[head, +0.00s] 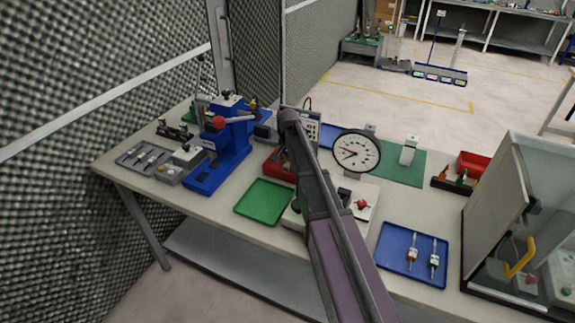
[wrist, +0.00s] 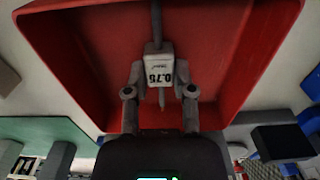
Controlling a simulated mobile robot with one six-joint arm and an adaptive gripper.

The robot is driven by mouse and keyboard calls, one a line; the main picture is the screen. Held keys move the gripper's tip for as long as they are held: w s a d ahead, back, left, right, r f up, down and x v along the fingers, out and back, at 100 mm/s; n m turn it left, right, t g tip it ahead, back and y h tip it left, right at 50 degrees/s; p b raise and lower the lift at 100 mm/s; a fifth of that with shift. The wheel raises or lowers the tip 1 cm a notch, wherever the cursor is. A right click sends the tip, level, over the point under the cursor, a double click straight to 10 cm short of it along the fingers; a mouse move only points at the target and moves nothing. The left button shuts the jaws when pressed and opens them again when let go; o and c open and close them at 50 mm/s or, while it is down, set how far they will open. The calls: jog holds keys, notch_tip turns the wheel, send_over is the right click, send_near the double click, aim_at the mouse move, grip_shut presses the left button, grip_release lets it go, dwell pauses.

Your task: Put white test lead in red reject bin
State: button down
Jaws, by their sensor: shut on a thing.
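The white test lead (wrist: 158,68) has a pale block marked 0.75 and thin rods at its ends. In the wrist view it is between the two fingers of my gripper (wrist: 160,88), which is shut on it. The red bin (wrist: 75,60) fills the space behind the lead, its floor and walls around it; I cannot tell whether the lead touches the floor. In the head view a red bin (head: 273,167) shows partly behind my arm, beside the green tray. My gripper and the lead are mostly hidden there by my arm.
A green tray (head: 262,202) and a blue press (head: 228,150) stand left of my arm. A dial gauge (head: 357,152) stands right of it. A blue tray (head: 400,262) holds two leads at the front. Another red bin (head: 474,164) and a glass-sided cabinet (head: 508,215) are at the right.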

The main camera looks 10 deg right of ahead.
aim_at(288, 164)
jog(key=shift+f, duration=0.2)
jog(key=shift+c, duration=2.3)
grip_release()
jog(key=shift+r, duration=0.2)
notch_tip(288, 164, up, 12)
jog(key=p, duration=1.2)
jog(key=s+n, duration=0.7)
jog(key=s, duration=2.2)
